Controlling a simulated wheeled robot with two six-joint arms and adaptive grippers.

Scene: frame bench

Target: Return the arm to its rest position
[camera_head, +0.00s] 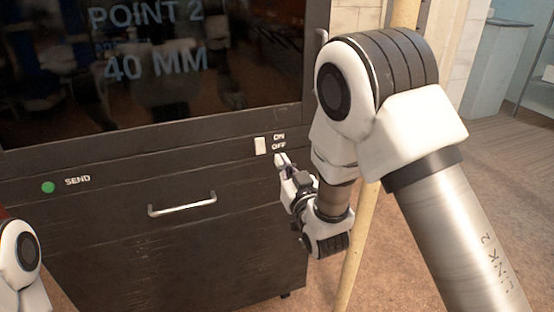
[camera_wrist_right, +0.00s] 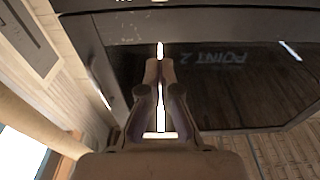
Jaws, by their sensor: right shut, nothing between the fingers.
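My right gripper (camera_head: 281,160) is at the front of the dark cabinet (camera_head: 120,240), just below and right of the small white ON/OFF switch (camera_head: 260,146). Its fingers are shut with nothing between them. In the right wrist view the gripper (camera_wrist_right: 160,64) points toward the cabinet, with a small white patch just past its tips; I cannot tell whether the tips touch anything. My right arm (camera_head: 400,110) is bent, its elbow high at the right of the head view. Only part of my left arm (camera_head: 22,258) shows at the lower left; its gripper is out of view.
The cabinet carries a dark screen (camera_head: 150,110) reading "POINT 2" and "40 MM", a green SEND button (camera_head: 48,187) and a drawer handle (camera_head: 182,204). A pale yellow pole (camera_head: 352,265) stands right of the cabinet, close behind my right arm. Open floor lies at the right.

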